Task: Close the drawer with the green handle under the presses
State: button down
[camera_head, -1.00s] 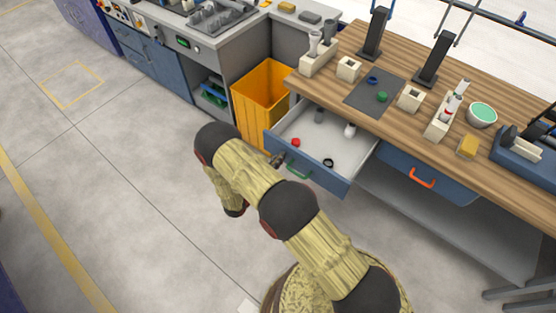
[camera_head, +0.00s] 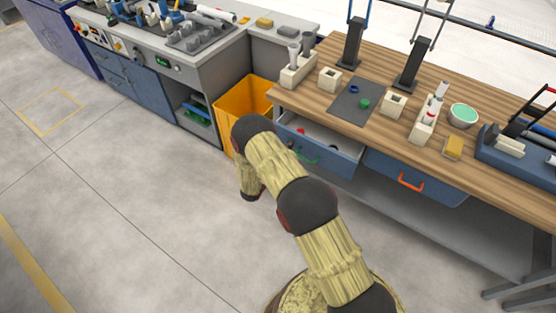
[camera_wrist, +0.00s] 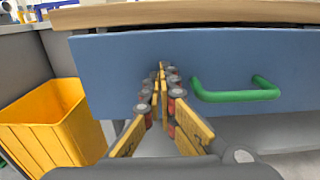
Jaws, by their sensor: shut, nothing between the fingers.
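The blue drawer (camera_head: 335,160) with the green handle (camera_head: 306,155) is under the wooden workbench, still partly pulled out in the head view, with a strip of its pale inside showing. In the wrist view, the drawer front (camera_wrist: 110,70) fills the middle and the green handle (camera_wrist: 235,92) is right of my gripper. My gripper (camera_wrist: 160,75) is shut and empty, its fingertips at the drawer front left of the handle; they look to be touching it. In the head view my arm hides the gripper.
An orange bin (camera_head: 238,100) stands left of the drawer, also in the wrist view (camera_wrist: 45,125). A second drawer with an orange handle (camera_head: 410,181) is to the right. Presses (camera_head: 352,45) and small parts stand on the workbench (camera_head: 310,105). The floor to the left is clear.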

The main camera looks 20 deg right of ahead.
aim_at(301, 130)
jog(key=b+x, duration=0.2)
jog(key=x, duration=0.9)
jog(key=shift+b, duration=0.3)
jog(key=shift+w+d+r, duration=0.1)
jog(key=shift+w+d, duration=0.15)
jog(key=shift+d, duration=0.05)
